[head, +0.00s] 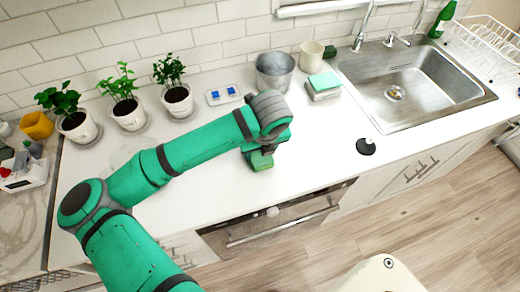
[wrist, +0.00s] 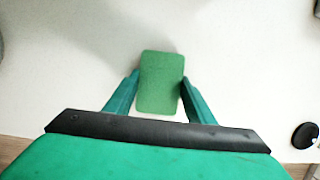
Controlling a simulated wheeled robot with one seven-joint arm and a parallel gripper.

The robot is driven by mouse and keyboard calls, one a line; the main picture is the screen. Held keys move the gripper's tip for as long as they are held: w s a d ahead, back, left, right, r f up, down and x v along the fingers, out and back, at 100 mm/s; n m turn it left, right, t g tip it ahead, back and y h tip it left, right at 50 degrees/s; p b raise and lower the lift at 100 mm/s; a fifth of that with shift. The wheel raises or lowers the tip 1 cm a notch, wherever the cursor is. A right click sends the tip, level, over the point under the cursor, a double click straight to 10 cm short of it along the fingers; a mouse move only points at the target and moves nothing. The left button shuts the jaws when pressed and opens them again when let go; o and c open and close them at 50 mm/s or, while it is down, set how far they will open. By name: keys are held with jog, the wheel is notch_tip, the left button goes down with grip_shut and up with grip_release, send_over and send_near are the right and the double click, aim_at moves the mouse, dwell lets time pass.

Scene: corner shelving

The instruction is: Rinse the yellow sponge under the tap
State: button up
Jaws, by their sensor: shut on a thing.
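My gripper (wrist: 160,82) is shut on a green sponge-like block (wrist: 160,95); the block (head: 261,162) also shows below my wrist in the head view, at or just above the counter. Whether it touches the counter I cannot tell. I see no plainly yellow sponge. A teal-topped sponge (head: 325,80) sits on a grey block left of the sink. The metal sink (head: 410,90) is empty at the right, with a drain in it. The tap (head: 363,25) stands at the sink's back-left edge, well right of my gripper.
A grey metal pot (head: 275,72) and a cream cup (head: 311,55) stand at the back. Several potted plants (head: 128,113) line the wall at left. A black round stopper (head: 366,147) lies before the sink.

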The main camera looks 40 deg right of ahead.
aim_at(263, 162)
jog(key=o, duration=1)
jog(key=v, duration=1.2)
jog(key=shift+r, duration=0.15)
jog(key=shift+c, duration=0.3)
